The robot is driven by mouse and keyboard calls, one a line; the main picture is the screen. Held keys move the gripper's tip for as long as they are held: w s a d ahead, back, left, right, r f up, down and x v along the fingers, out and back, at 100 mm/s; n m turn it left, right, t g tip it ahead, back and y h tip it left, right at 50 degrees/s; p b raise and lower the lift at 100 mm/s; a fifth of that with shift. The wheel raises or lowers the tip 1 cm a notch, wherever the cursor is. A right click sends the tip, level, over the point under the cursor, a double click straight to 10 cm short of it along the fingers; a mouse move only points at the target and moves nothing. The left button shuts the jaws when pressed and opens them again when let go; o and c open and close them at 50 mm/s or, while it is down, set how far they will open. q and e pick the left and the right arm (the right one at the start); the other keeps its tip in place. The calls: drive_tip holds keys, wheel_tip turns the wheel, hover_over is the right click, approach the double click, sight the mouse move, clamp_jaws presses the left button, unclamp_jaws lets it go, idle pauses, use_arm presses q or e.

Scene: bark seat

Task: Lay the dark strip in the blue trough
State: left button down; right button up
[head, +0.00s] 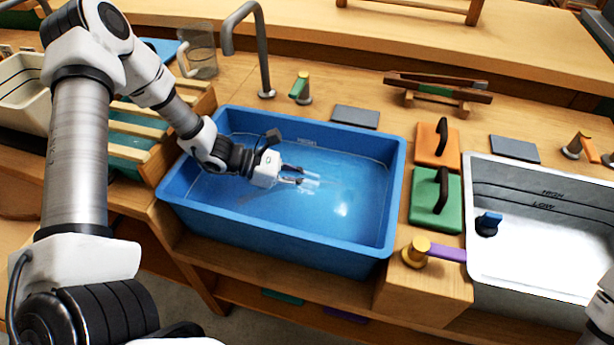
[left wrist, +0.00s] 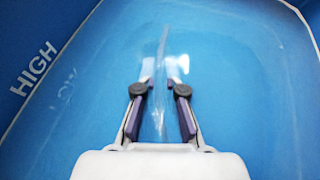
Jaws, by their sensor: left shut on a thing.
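The blue trough (head: 386,222) stands in the middle of the bench with clear water in it; its blue wall also shows in the left wrist view (left wrist: 28,40). My left gripper (head: 300,180) is inside the trough, low near the water. In the left wrist view its two fingers (left wrist: 160,88) stand a little apart, with a thin, pale, see-through strip (left wrist: 161,50) between them. I cannot make out its full shape. A dark, narrow strip (head: 465,95) lies on a small wooden stand behind the trough; I cannot tell whether it is the task's strip. My right gripper is out of view.
A grey tap (head: 264,65) rises behind the trough. A white basin (head: 540,240) stands at the right, with green (head: 424,215) and orange (head: 427,155) handled blocks between. A clear jug (head: 203,60) and slatted rack (head: 150,130) are at the left. The trough's right half is free.

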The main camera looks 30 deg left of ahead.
use_arm(q)
drive_tip(key=shift+f, duration=0.65)
drive_tip(key=c, duration=1.2)
unclamp_jaws()
drive_tip(key=shift+r, duration=0.1)
